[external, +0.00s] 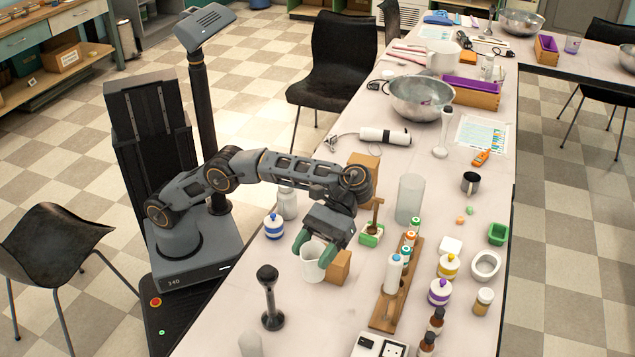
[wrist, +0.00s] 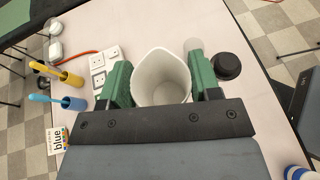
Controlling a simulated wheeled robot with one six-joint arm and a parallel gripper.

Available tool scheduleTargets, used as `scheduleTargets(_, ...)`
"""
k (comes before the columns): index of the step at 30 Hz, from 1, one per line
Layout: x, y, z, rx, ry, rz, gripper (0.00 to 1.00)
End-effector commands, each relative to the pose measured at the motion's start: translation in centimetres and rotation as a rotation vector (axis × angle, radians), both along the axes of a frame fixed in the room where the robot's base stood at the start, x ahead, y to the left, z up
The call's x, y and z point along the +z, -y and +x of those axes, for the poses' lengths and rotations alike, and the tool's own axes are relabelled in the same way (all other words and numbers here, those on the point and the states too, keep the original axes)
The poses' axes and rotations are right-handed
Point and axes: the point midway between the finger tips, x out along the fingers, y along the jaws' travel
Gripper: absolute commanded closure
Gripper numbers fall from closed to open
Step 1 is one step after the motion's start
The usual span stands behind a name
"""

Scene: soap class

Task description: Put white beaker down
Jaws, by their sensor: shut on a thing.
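The white beaker (external: 311,266) is upright between the green fingers of my gripper (external: 315,250), over the near part of the long table (external: 222,328). In the wrist view, the beaker (wrist: 161,72) shows its open rim and inside, and my gripper (wrist: 157,78) has a finger on each side of it. The gripper is shut on the beaker. The beaker's base is low, near the tabletop; I cannot tell whether it touches. A small wooden block (external: 338,267) is close at the beaker's right.
A black stand (external: 269,300) is in front of the beaker. A wooden rack (external: 398,290) with bottles lies to the right. A blue-and-white jar (external: 273,226) and a pale bottle (external: 287,204) stand behind left. Some bare tabletop lies between the stand and the rack.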

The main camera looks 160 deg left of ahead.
Motion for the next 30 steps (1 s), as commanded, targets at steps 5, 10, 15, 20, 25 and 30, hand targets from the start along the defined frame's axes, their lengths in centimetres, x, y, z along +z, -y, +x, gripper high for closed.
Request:
scheduleTargets(5,0.6,-2.8,-0.5,0.094,0.0,0.0,0.66)
scheduleTargets(10,0.4,-7.0,-1.3,0.235,-0.001,0.0,0.66)
scheduleTargets(15,0.2,-13.0,-3.3,0.436,0.0,0.0,0.66)
scheduleTargets(20,0.0,-19.7,-6.3,0.662,0.0,-0.001,0.66)
scheduleTargets(25,-0.1,-26.4,-10.7,0.895,0.001,0.0,0.66)
scheduleTargets(30,-0.1,-32.5,-15.9,1.117,0.001,0.002,0.66)
